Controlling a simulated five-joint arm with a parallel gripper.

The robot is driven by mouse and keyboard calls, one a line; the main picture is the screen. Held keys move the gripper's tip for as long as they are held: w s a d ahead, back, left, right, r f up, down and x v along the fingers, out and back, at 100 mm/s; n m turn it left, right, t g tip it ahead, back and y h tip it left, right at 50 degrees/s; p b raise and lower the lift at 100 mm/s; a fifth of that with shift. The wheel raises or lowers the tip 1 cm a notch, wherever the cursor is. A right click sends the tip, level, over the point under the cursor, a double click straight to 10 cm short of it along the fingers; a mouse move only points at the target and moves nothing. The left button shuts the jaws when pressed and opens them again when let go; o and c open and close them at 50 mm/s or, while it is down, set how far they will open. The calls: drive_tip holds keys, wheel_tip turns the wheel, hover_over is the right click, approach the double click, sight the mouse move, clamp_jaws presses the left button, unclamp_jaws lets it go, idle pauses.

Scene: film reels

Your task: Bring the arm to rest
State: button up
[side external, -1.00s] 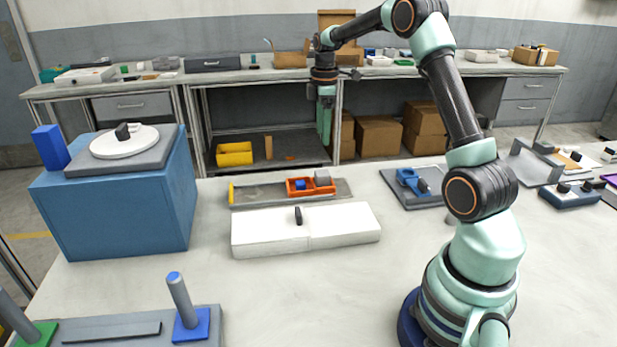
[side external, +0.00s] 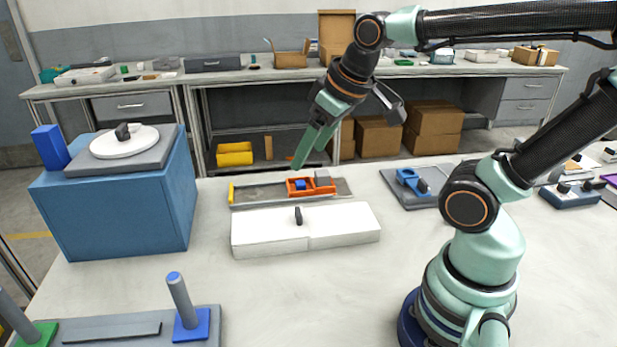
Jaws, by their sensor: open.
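My gripper (side external: 302,160) hangs in the air, tilted with its fingers pointing down and to the left. It is open, with nothing seen between its fingers. In the picture its tips lie just above the orange tray (side external: 326,188), apart from it as far as I can tell. My arm reaches back to the right edge and folds over my base, with part of it out of the frame. The tray holds a blue block (side external: 300,185) and a grey block (side external: 322,177).
A white box (side external: 340,228) with a dark knob lies in front of the tray. A blue box (side external: 120,205) bearing a white disc (side external: 124,143) stands left. A plate with a blue-based post (side external: 180,300) is front left. A blue fixture (side external: 410,181) sits right. The middle front table is clear.

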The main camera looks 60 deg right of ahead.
drive_tip(key=shift+s+a+f+m, duration=0.35)
drive_tip(key=shift+s+a, duration=0.1)
drive_tip(key=shift+s, duration=0.1)
